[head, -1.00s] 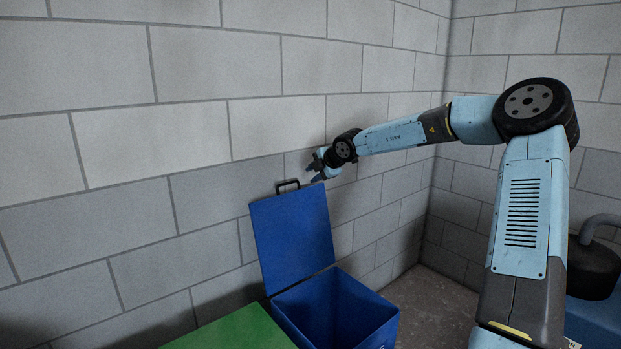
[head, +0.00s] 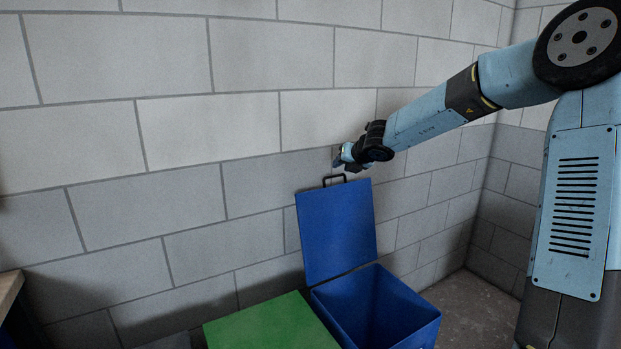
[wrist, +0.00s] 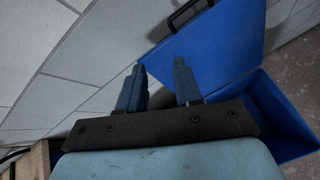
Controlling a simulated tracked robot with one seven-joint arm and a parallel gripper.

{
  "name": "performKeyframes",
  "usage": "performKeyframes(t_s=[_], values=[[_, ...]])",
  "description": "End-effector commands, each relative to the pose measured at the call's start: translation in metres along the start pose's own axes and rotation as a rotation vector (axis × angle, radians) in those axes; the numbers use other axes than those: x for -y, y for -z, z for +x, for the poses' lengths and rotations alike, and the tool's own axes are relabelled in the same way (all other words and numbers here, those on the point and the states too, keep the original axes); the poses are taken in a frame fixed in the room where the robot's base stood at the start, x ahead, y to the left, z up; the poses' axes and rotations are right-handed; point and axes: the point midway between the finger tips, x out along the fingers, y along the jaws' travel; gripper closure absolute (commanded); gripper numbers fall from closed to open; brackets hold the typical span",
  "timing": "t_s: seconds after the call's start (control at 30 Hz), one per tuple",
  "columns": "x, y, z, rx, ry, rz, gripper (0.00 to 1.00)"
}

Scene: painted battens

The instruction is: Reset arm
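My gripper (head: 340,157) is at the end of my pale blue arm, just above the handle of the open blue lid in the head view. In the wrist view, my gripper (wrist: 158,70) shows two dark blue fingers standing apart with nothing between them. The blue bin (head: 374,312) stands on the floor below, its lid (head: 337,232) raised upright toward the wall. The lid's black handle (head: 334,180) is at its top edge; in the wrist view the handle (wrist: 186,12) lies beyond the fingertips, apart from them.
A green box top (head: 268,325) is left of the blue bin. A wooden edge (head: 8,290) shows at the far left. A grey block wall (head: 150,190) rises close behind the bin. Bare floor (head: 470,300) lies to the right, in the corner.

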Motion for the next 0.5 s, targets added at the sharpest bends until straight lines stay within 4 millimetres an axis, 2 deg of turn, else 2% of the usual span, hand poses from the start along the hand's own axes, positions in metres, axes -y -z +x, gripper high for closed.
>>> performKeyframes(t_s=[0.03, 0.2, 0.5], values=[[-0.012, 0.004, -0.008, 0.004, -0.005, -0.122, 0.66], [-0.040, 0.019, -0.035, 0.004, -0.030, -0.539, 0.66], [-0.076, 0.053, -0.100, -0.039, -0.087, -1.236, 0.66]])
